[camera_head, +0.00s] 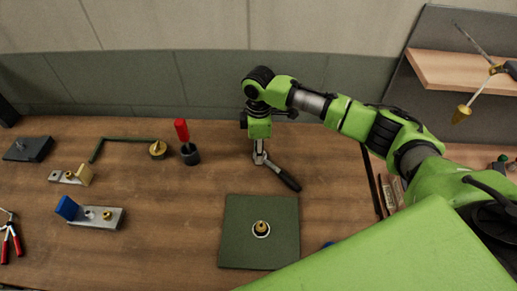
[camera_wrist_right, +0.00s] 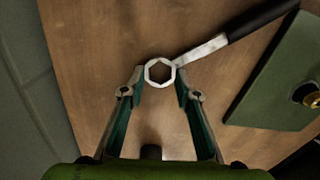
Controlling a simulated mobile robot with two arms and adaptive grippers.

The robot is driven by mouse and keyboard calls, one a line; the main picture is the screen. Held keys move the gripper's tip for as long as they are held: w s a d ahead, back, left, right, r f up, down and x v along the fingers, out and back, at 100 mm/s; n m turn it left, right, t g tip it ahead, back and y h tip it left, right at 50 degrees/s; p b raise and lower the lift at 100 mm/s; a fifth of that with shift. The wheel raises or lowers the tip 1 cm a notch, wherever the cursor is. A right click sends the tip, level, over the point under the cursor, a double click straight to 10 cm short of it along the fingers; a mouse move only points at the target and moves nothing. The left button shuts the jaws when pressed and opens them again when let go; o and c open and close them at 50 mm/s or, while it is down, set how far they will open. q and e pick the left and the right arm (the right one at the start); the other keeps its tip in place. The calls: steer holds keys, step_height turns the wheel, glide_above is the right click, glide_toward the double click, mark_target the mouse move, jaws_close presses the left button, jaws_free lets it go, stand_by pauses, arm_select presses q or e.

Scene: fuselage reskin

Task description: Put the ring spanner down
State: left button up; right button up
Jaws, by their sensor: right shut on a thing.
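The ring spanner has a silver ring end and a black handle (camera_head: 289,182). In the right wrist view its hexagonal ring (camera_wrist_right: 160,72) sits between the two fingertips of my right gripper (camera_wrist_right: 159,80), and its shank and handle (camera_wrist_right: 264,18) run up to the right. In the head view my right gripper (camera_head: 260,158) points down, shut on the ring end. The handle slants down to the right, low over the wooden table (camera_head: 180,235); I cannot tell whether it touches the wood. My left gripper is not in view.
Below the spanner lies a dark green mat (camera_head: 235,225) with a brass fitting (camera_head: 261,228). To the left stand a red-handled tool in a dark cup (camera_head: 190,154), a brass piece (camera_head: 157,149), a green angled bar (camera_head: 125,138) and metal brackets (camera_head: 95,215). Bare table lies between.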

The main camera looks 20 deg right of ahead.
steer(key=shift+f, duration=0.1)
steer(key=o, duration=1.1)
step_height(320, 180, up, 12)
steer(key=shift+r+b, duration=0.15)
steer(key=shift+b, duration=0.75)
